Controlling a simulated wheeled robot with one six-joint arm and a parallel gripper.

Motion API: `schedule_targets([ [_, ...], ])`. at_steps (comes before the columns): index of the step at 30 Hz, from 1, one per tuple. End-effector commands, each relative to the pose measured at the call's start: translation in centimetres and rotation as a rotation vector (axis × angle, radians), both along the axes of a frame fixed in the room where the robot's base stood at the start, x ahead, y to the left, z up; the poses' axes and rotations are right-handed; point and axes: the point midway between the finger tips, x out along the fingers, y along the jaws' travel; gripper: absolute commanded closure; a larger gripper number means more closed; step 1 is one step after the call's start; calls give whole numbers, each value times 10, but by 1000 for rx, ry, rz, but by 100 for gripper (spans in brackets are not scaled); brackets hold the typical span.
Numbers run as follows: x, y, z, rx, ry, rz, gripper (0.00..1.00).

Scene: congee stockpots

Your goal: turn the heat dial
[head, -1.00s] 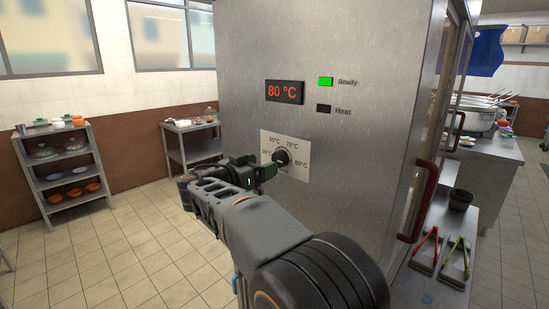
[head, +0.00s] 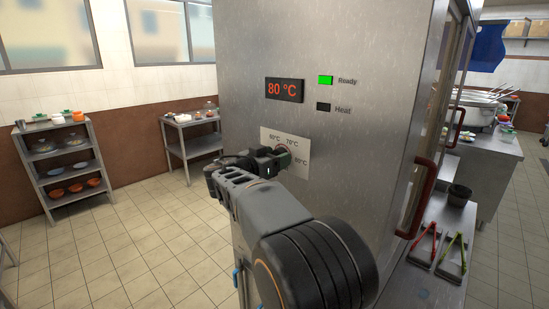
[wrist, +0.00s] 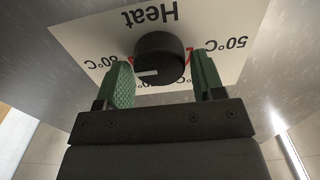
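The heat dial (wrist: 160,50) is a round black knob with a white mark that points left in the upside-down wrist view. It sits on a white plate (wrist: 85,38) with temperature labels and the word Heat. In the head view the plate (head: 301,142) is on the steel cabinet, and my gripper (head: 283,157) hides the dial. In the wrist view my gripper (wrist: 164,78) is open, its green fingers one on each side of the dial, with a gap visible at each side. Whether the tips reach past the dial's face is hard to tell.
The cabinet display (head: 285,90) reads 80 °C. The Ready light (head: 326,80) is green and the Heat light (head: 323,107) is dark. A red door handle (head: 418,198) sticks out to the right. Shelves (head: 62,175) with bowls stand left; the floor between is clear.

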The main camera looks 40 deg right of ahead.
Motion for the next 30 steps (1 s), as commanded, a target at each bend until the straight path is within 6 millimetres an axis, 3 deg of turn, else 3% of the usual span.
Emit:
schedule_targets([
  [10,0,0,0,0,0,0,72],
  [20,0,0,-3,-10,59,0,72],
  [30,1,1,-5,-58,324,0,72],
])
